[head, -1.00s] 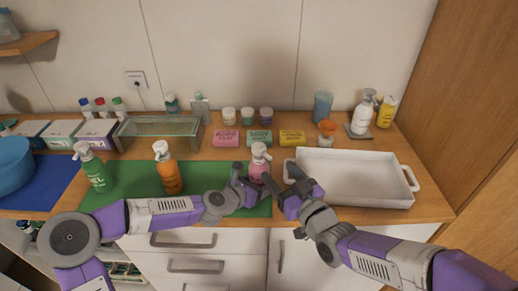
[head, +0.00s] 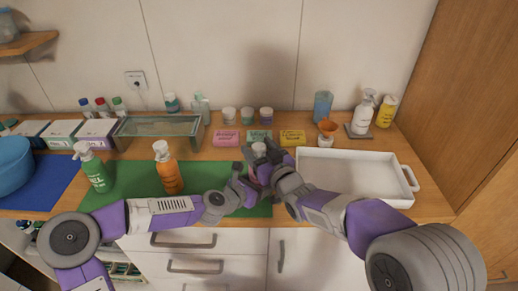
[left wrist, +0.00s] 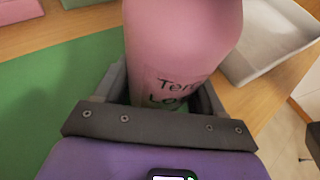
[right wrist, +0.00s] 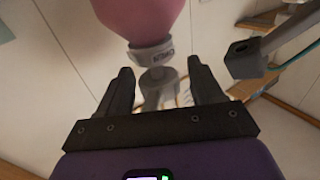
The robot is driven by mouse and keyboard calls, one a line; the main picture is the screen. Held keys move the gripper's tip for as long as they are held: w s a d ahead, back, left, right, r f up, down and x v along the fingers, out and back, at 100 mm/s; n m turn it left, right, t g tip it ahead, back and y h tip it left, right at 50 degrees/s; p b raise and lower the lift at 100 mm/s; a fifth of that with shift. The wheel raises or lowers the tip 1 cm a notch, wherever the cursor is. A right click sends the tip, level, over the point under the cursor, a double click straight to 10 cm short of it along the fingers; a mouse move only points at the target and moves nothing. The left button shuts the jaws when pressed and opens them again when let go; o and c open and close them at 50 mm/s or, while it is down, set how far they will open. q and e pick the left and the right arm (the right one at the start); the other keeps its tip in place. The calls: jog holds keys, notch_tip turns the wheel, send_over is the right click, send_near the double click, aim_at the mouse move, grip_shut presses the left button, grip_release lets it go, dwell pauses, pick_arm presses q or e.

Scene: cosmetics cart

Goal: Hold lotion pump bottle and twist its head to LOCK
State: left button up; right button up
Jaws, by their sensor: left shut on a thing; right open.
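The pink lotion pump bottle (left wrist: 182,45) stands upright, seen close in the left wrist view with dark lettering. In the head view mostly its pale pump head (head: 259,149) shows between my grippers. My left gripper (head: 250,180) is shut on the bottle's body from the left. My right gripper (head: 268,162) is at the pump head, its fingers open. In the right wrist view the pump's grey-white collar (right wrist: 151,55) carries small lettering, and the head lies between the spread fingers with gaps on both sides. I cannot read the collar's lettering.
The bottle is over the green mat (head: 130,190). An orange pump bottle (head: 168,170) and a green one (head: 94,170) stand to the left. A white tray (head: 350,155) lies close on the right. Soap boxes (head: 226,138) sit behind.

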jog(key=c, duration=1)
